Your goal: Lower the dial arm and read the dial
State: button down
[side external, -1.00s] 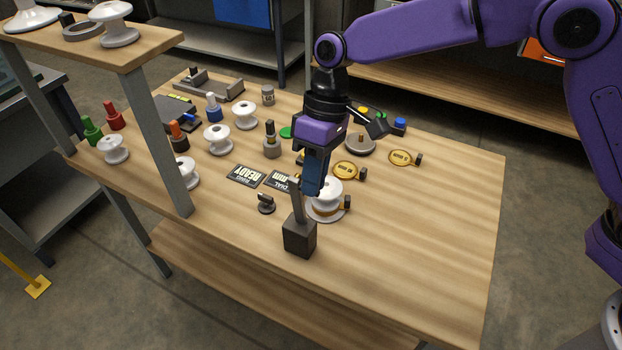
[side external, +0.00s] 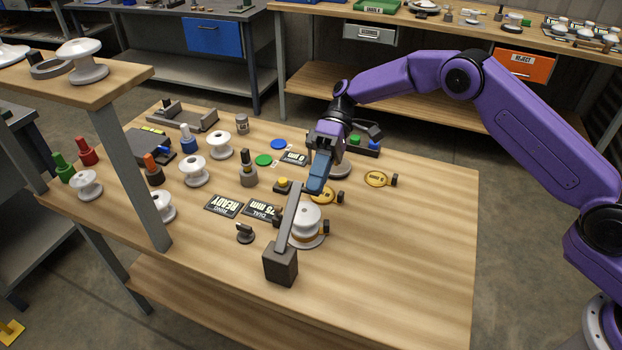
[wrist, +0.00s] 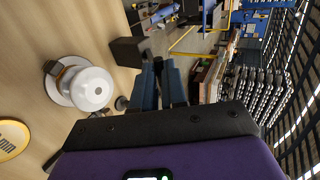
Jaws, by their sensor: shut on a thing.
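The dial arm (side external: 288,222) is a grey bar on a dark block (side external: 281,267); the block also shows in the wrist view (wrist: 126,52). The bar rises at a slant from the block. My gripper (side external: 314,189) is shut at its upper end; its blue fingers also show in the wrist view (wrist: 160,68) and partly hide the grip. A white insulator (side external: 302,217) stands on a round base beside the bar, also seen in the wrist view (wrist: 90,89). The dial display (side external: 262,211) faces away, upside down, and appears to read 75 mm.
A READY display (side external: 224,206) lies left of the dial display. A small dark knob piece (side external: 245,233) is near the block. Gold tags (side external: 378,179), a yellow button (side external: 283,186) and several white insulators (side external: 220,145) surround the work. The table's right front is clear.

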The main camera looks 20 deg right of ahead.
notch_tip(320, 180, down, 8)
jog(key=w+d, duration=0.2)
jog(key=shift+w+d, duration=0.2)
dwell(0.6)
jog(key=c, duration=1.2)
grip_release()
jog(key=shift+o, duration=0.2)
jog(key=shift+r, duration=0.1)
